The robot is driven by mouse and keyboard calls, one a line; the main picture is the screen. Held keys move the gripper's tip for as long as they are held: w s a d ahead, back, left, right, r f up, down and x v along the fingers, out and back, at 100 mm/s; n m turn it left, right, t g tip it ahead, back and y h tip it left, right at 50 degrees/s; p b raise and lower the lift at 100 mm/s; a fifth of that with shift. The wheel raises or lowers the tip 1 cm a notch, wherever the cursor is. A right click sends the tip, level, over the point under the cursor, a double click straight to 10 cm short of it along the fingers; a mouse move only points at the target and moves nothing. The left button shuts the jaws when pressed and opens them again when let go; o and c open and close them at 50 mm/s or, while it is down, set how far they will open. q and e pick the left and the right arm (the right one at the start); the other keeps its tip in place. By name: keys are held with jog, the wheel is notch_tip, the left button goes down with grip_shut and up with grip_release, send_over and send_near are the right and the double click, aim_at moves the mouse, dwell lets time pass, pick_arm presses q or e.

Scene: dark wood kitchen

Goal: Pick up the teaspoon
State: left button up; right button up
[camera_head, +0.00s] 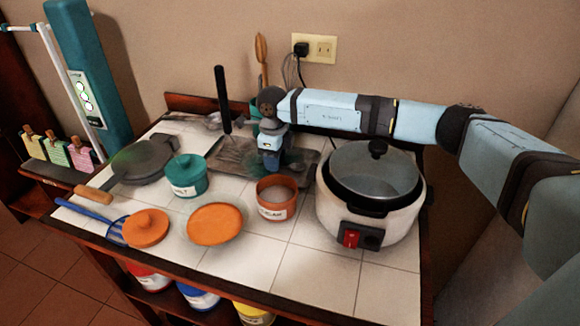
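I cannot make out a teaspoon for certain. My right arm comes in from the right, and its gripper (270,163) points down over the dark metal tray (232,160) at the back of the tiled counter. The fingers are small and dark against the tray, so I cannot tell whether they are open or hold anything. The gripper hides part of the tray. A wooden spoon (261,50) stands upright behind my wrist, in or by a teal container (255,110) that is mostly hidden. My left gripper is not in view.
An orange sugar pot (277,198) and a white rice cooker (370,200) stand near the gripper. A teal salt pot (187,176), orange lids (215,224), a pan (143,160) and a blue-handled utensil (90,214) lie left. Front tiles (315,265) are clear.

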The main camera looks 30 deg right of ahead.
jog(key=shift+f, duration=0.2)
grip_shut()
jog(key=shift+r, duration=0.15)
notch_tip(320, 180, up, 20)
jog(key=p, duration=0.1)
dwell(0.7)
